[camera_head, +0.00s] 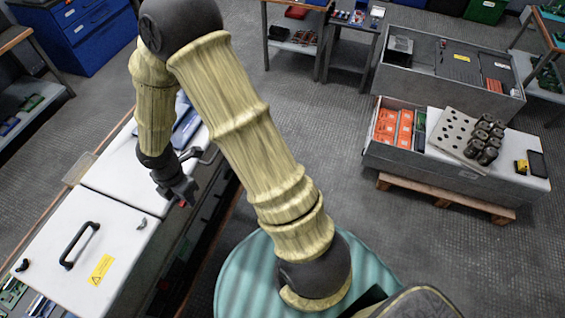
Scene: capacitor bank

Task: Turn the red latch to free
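A small spot of red (182,204), likely the red latch, shows at the tip of my gripper (180,194). It sits near the right edge of a white-topped cabinet (125,182). Most of it is hidden by my gripper, so its angle cannot be read. My gripper is dark and points down at the cabinet's edge. Its fingers are too small and dark to tell whether they are open, shut or touching the red part.
A black handle (80,245) and a yellow warning label (101,269) are on the near white lid. A dark grey handle (205,155) is right of my gripper. A grey crate (400,168) with orange boxes stands on a pallet at right.

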